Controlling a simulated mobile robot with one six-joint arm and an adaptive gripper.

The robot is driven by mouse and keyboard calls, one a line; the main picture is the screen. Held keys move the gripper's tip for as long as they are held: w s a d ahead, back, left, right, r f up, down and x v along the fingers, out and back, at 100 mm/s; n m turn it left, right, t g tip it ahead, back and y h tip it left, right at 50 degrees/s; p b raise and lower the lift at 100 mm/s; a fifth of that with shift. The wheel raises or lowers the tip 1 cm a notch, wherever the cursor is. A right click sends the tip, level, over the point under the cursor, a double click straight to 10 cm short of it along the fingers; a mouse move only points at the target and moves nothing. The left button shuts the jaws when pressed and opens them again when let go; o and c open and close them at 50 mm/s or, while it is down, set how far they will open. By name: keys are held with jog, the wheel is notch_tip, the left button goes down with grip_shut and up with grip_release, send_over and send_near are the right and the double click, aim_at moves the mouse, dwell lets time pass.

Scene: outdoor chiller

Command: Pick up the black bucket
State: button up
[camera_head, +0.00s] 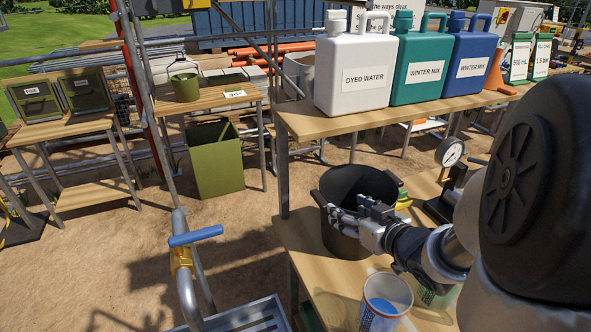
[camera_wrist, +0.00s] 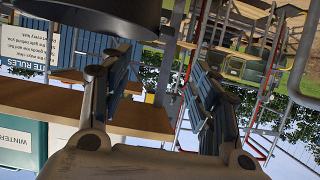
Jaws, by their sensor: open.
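The black bucket (camera_head: 352,181) stands upright on the lower wooden shelf of the bench, its open top facing up. My gripper (camera_head: 322,208) is at the bucket's near side, just below rim height, fingers pointing left and covering part of its wall. In the wrist view, my gripper's two fingers (camera_wrist: 158,72) are spread apart with nothing between them. A dark rounded edge, seemingly the bucket (camera_wrist: 110,14), crosses the top left of that view, outside the gap. I cannot tell whether a finger touches the bucket.
White (camera_head: 354,75), green (camera_head: 418,75) and blue (camera_head: 468,65) jugs stand on the upper shelf (camera_head: 300,122) behind the bucket. A cup with blue contents (camera_head: 386,300) stands close in front. A pressure gauge (camera_head: 450,152) is right of the bucket. A railing with a blue handle (camera_head: 195,236) stands left.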

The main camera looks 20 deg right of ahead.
jog(key=w+p, duration=0.1)
jog(key=p, duration=0.1)
jog(key=b, duration=0.2)
send_near(321, 195)
jog(key=x, duration=0.4)
jog(key=b+x, duration=0.1)
jog(key=x, duration=0.5)
jog(key=shift+w+f+b, duration=0.15)
jog(key=shift+w+b, duration=0.15)
jog(key=shift+w, duration=0.05)
jog(key=shift+c, duration=0.3)
grip_shut()
